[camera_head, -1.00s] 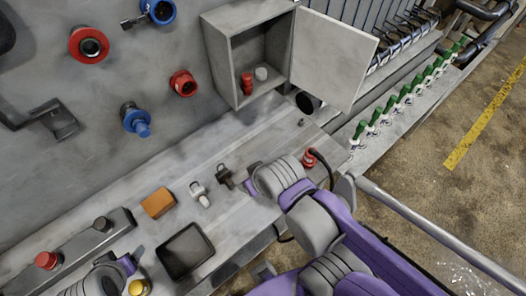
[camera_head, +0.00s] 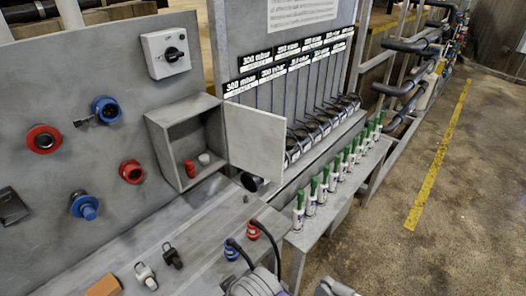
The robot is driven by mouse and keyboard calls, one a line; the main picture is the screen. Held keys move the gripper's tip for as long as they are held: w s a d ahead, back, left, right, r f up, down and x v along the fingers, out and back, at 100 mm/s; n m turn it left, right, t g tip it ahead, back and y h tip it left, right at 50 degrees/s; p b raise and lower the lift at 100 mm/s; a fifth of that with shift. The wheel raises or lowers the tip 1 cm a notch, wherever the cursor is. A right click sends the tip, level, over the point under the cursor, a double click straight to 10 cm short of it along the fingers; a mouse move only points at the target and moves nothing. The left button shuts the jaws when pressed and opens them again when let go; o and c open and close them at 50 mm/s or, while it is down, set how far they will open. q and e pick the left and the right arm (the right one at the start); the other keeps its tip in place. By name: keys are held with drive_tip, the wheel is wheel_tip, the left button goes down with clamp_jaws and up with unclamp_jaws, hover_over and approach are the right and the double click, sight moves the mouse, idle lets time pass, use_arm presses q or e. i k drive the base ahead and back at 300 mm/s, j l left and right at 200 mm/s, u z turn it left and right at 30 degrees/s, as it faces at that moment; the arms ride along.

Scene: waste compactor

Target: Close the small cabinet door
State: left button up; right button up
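The small grey cabinet (camera_head: 160,145) is fixed to the grey wall panel left of centre. Its door (camera_head: 255,142) is hinged on the cabinet's right side and stands wide open, swung out to the right. Inside the cabinet are a red cylinder (camera_head: 190,168) and a small pale cylinder (camera_head: 204,158). Neither gripper can be made out in this view. Only grey parts of my own body show at the bottom edge, below the cabinet and door, apart from both.
A workbench (camera_head: 215,225) runs below the cabinet, with red and blue plugs (camera_head: 253,232), small valves (camera_head: 172,257) and an orange block (camera_head: 103,287). A row of green-topped bottles (camera_head: 325,185) stands right of the door. Open floor (camera_head: 450,190) lies at right.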

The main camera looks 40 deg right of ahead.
sight(256, 138)
drive_tip(key=k+l+u, duration=0.1)
drive_tip(key=u, duration=1)
drive_tip(key=k+l, duration=0.2)
drive_tip(key=l, duration=0.2)
drive_tip(key=k+l, duration=0.15)
drive_tip(key=l, duration=0.25)
drive_tip(key=k+l, duration=0.2)
drive_tip(key=l, duration=0.25)
drive_tip(key=k+l, duration=0.15)
drive_tip(key=l, duration=0.25)
drive_tip(key=k+l, duration=0.2)
drive_tip(key=l, duration=0.2)
drive_tip(key=k+l, duration=0.15)
drive_tip(key=l, duration=0.25)
drive_tip(key=k+l, duration=0.2)
drive_tip(key=l, duration=1)
drive_tip(key=i, duration=0.2)
drive_tip(key=k+l+z, duration=0.3)
drive_tip(key=i+j, duration=0.05)
drive_tip(key=j, duration=0.05)
